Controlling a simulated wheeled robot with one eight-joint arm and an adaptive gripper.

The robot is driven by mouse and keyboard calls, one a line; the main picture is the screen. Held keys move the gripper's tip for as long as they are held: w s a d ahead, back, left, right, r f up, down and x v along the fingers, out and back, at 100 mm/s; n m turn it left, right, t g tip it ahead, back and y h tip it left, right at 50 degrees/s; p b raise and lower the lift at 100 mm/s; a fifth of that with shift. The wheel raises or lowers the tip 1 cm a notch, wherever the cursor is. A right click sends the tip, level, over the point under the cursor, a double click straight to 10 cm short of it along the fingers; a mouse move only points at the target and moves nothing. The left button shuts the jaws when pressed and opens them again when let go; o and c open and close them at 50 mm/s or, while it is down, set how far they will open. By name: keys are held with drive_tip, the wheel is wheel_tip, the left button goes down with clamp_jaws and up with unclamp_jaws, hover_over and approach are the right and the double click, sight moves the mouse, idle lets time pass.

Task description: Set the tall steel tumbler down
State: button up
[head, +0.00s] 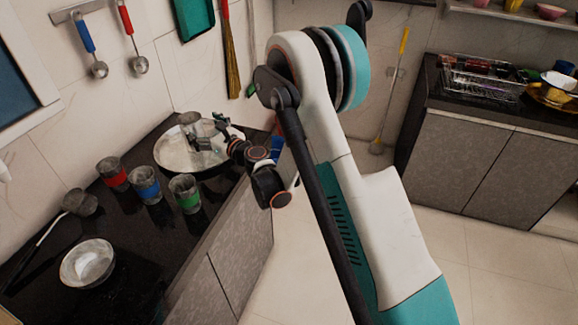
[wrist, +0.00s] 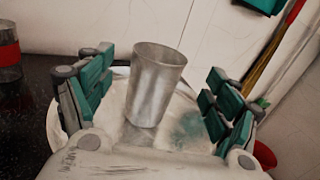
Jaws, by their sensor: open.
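The tall steel tumbler (wrist: 157,85) stands upright on a round pale tray (wrist: 116,108) in the wrist view. It is between the two green-padded fingers of my gripper (wrist: 160,92), which are spread wide with a visible gap on each side. In the head view, my gripper (head: 208,136) is over the tray (head: 168,157) at the far end of the dark counter. The tumbler (head: 189,120) shows there only in part, behind the fingers.
Cups with red (head: 113,175), blue (head: 146,184) and green (head: 185,194) bands stand on the counter, near the tray. A metal bowl (head: 87,263) and a ladle (head: 78,203) lie closer. A wall rises behind the tray.

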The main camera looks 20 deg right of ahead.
drive_tip(key=s+d+r+n+g+h, duration=0.1)
drive_tip(key=s+d+r+n+g, duration=0.15)
drive_tip(key=s+r+n, duration=0.55)
drive_tip(key=s+d+r+n+g+h, duration=0.1)
drive_tip(key=s+d+r+n+g, duration=0.15)
drive_tip(key=s+r+n, duration=0.55)
drive_tip(key=s+d+f+n+g+h, duration=0.1)
drive_tip(key=s+d+n, duration=0.3)
drive_tip(key=s, duration=0.5)
drive_tip(key=s+d+f+n+g+h, duration=0.1)
drive_tip(key=s+d+f+n+h, duration=0.2)
drive_tip(key=s, duration=0.6)
drive_tip(key=s+d+f+n+g+h, duration=0.1)
drive_tip(key=s+d+f+n+h, duration=0.1)
drive_tip(key=s+d+n, duration=0.4)
drive_tip(key=s+d+h, duration=0.1)
drive_tip(key=s+d, duration=0.2)
drive_tip(key=s, duration=0.1)
drive_tip(key=shift+s, duration=0.1)
